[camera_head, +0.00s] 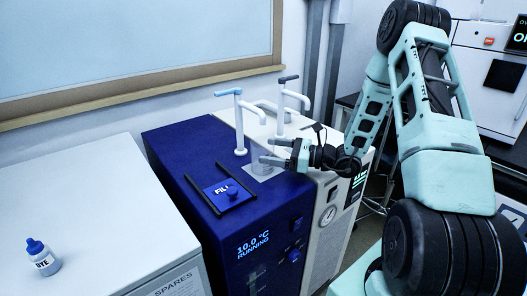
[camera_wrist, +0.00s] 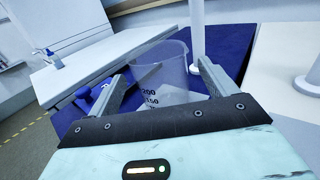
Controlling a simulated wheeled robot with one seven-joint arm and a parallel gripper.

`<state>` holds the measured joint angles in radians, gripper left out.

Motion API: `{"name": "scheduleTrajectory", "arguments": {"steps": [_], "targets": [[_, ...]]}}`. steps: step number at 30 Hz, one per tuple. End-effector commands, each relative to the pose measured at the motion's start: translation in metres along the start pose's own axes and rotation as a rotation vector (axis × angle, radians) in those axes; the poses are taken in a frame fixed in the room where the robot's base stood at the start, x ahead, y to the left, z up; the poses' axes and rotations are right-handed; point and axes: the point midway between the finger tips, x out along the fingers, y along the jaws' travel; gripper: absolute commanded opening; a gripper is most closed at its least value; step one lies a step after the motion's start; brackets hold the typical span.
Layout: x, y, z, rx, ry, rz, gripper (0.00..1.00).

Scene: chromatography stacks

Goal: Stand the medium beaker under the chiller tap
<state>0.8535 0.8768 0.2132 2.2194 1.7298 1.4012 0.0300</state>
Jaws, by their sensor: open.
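The clear beaker with 200 and 150 marks (camera_wrist: 162,72) stands upright between the fingers of my gripper (camera_wrist: 163,78) in the wrist view. My gripper (camera_head: 271,150) is open, with one finger on each side of the beaker; I cannot tell whether either touches it. The blue chiller (camera_head: 222,180) reads 10.0 °C RUNNING. Its tap (camera_head: 239,122) has a light blue handle and a white post, close to the beaker. In the head view the beaker is faint, over a pale patch on the chiller top near the spout; exact alignment is unclear.
A second tap with a dark handle (camera_head: 281,103) stands on the white unit (camera_head: 325,222) just behind. A FILL cover (camera_head: 228,194) with a blue knob lies between dark rails on the chiller top. A DYE bottle (camera_head: 43,259) stands on the white SPARES cabinet (camera_head: 95,215), otherwise clear.

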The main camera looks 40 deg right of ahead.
Motion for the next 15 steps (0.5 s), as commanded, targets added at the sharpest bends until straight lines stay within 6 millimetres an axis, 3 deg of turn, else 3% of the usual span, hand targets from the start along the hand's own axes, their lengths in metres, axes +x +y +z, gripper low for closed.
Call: {"name": "scheduleTrajectory", "arguments": {"steps": [6, 15], "targets": [[-0.049, -0.001, -0.001, -0.001, 0.001, -0.005, 0.85], [-0.085, 0.0, 0.0, -0.001, 0.001, -0.002, 0.85]]}}
